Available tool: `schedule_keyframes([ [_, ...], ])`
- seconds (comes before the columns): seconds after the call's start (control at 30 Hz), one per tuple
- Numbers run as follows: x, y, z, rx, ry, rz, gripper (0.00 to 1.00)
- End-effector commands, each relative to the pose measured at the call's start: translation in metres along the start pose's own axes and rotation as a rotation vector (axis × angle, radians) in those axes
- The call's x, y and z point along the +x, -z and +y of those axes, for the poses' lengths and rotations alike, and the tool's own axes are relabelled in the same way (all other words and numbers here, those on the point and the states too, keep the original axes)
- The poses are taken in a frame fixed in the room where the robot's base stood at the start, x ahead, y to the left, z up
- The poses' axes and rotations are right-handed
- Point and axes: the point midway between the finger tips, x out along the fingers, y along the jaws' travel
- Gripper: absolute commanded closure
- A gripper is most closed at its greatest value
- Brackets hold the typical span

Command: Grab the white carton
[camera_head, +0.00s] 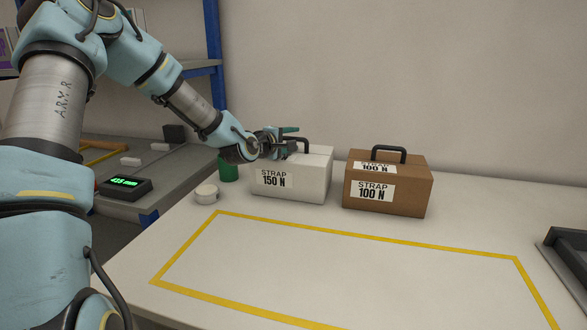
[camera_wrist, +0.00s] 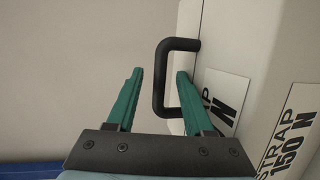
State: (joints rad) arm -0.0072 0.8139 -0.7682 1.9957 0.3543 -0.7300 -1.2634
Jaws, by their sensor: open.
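The white carton (camera_head: 305,183) stands upright on the table, left of the brown carton, with a "STRAP 150 N" label on its front. Its black handle (camera_wrist: 164,78) on top shows in the wrist view between the tips of my gripper's green fingers (camera_wrist: 160,78). The right finger lies between the handle bar and the carton top, the left finger is outside the bar. My gripper (camera_head: 290,142) is open at the carton's top left in the head view, where it hides part of the handle. I cannot tell whether a finger touches the handle.
A brown carton (camera_head: 387,185) with a black handle stands close to the right. A white roll (camera_head: 206,193) and a green cylinder (camera_head: 228,168) stand to the left. A yellow taped rectangle (camera_head: 340,229) in front is empty. A dark tray (camera_head: 566,258) lies at the right edge.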

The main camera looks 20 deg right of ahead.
Motion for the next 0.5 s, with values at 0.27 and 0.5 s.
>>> schedule_keyframes([
  [0.27, -0.0001, 0.0002, -0.0003, 0.001, 0.0, 0.0, 0.59],
  [0.5, -0.0002, 0.0001, -0.0001, 0.001, 0.0, 0.0, 0.86],
])
